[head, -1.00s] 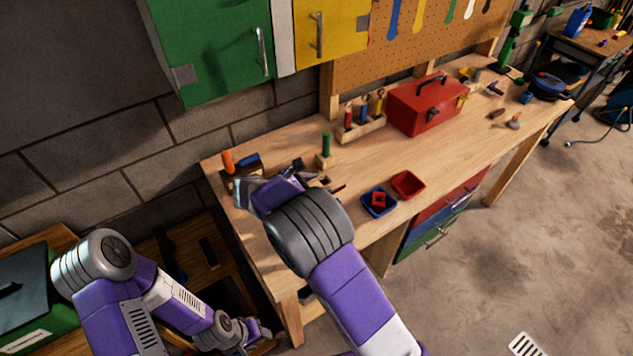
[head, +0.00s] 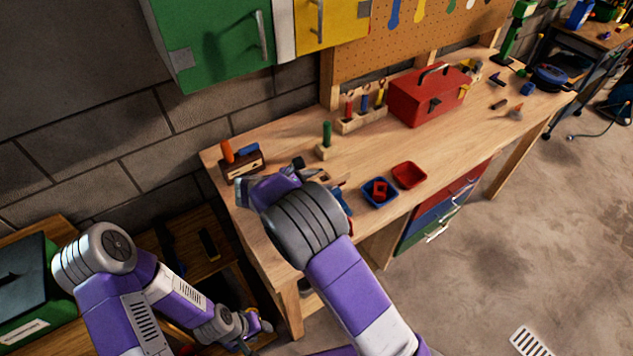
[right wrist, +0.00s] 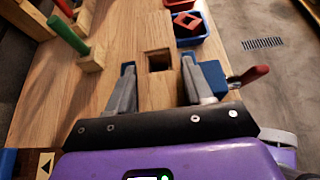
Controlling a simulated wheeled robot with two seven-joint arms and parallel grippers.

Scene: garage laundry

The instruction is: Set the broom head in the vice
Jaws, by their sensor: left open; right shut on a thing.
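In the right wrist view my right gripper (right wrist: 158,70) is shut on a wooden block with a square socket, which looks like the broom head (right wrist: 157,95). One finger is on each side of it. The blue vice (right wrist: 212,76) with its red handle is just right of the right finger. In the head view the vice (head: 343,202) shows partly behind my right wrist, near the bench's front edge. I cannot tell whether the block sits between the vice jaws. My right gripper is mostly hidden there. My left gripper (head: 258,328) is open and empty, low at left beside the bench.
A block with orange and blue pieces (head: 242,163) stands at the bench's left end. A green peg in a stand (head: 326,140), a tool rack (head: 361,121) and a red toolbox (head: 428,98) stand behind. Blue (head: 368,203) and red (head: 409,167) trays lie right of the vice.

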